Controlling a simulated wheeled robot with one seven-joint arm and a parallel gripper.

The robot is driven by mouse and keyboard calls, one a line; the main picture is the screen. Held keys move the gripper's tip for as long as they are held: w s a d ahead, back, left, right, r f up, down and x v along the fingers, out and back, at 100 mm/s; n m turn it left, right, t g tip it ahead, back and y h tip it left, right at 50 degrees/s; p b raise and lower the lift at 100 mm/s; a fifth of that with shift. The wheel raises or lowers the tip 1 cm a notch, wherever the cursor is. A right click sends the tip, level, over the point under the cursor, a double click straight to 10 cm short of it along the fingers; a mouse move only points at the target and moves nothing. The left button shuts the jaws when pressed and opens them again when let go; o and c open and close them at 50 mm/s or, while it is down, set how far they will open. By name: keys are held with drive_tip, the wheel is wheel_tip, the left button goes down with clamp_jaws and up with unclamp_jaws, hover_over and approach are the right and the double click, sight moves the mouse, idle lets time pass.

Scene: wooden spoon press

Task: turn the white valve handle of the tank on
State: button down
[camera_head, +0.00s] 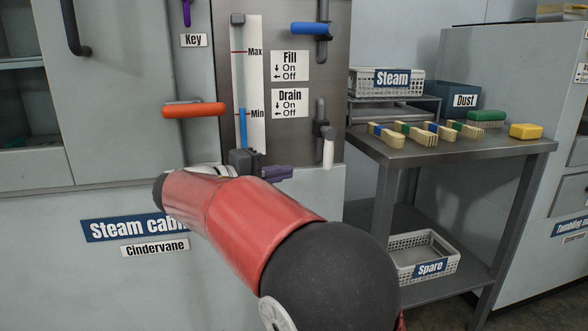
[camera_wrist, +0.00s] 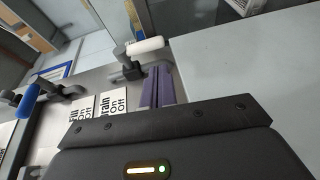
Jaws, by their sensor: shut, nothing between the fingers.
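The white valve handle (camera_head: 328,152) hangs straight down from its grey valve on the steel panel, right of the Drain sign (camera_head: 290,103). That sign shows a down arrow by On and a left arrow by Off. In the wrist view the white handle (camera_wrist: 146,46) lies just beyond my fingertips. My gripper (camera_head: 286,172), with purple fingers, is shut and empty, left of and slightly below the handle in the head view. The fingers (camera_wrist: 158,72) show side by side in the wrist view, with no clear contact with the handle. My red arm covers the panel's lower left.
A blue handle (camera_head: 309,28) points left by the Fill sign (camera_head: 290,65), above the white one. An orange handle (camera_head: 194,110) is left of the level gauge (camera_head: 248,85). A steel table (camera_head: 440,150) with brushes and baskets stands at right.

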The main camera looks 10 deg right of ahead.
drive_tip(key=v, duration=0.5)
drive_tip(key=shift+s+a+f, duration=0.15)
drive_tip(key=shift+a+f, duration=0.05)
drive_tip(key=shift+a, duration=0.15)
drive_tip(key=s+d+f+g+y+p, duration=0.35)
drive_tip(key=s+d+y, duration=0.25)
drive_tip(key=s+d, duration=0.45)
drive_tip(key=s+a+f+m+t+y+p, duration=0.1)
drive_tip(key=s+f+m+y+p, duration=0.1)
drive_tip(key=s+y, duration=0.3)
drive_tip(key=s+a+f+m+t+y+p, duration=0.1)
drive_tip(key=s+f+t+y+p, duration=0.1)
drive_tip(key=s, duration=0.9)
wheel_tip(320, 180, down, 3)
drive_tip(key=y+p, duration=0.1)
drive_tip(key=y, duration=0.2)
drive_tip(key=shift+a+r+m, duration=0.2)
drive_tip(key=shift+a+m, duration=0.2)
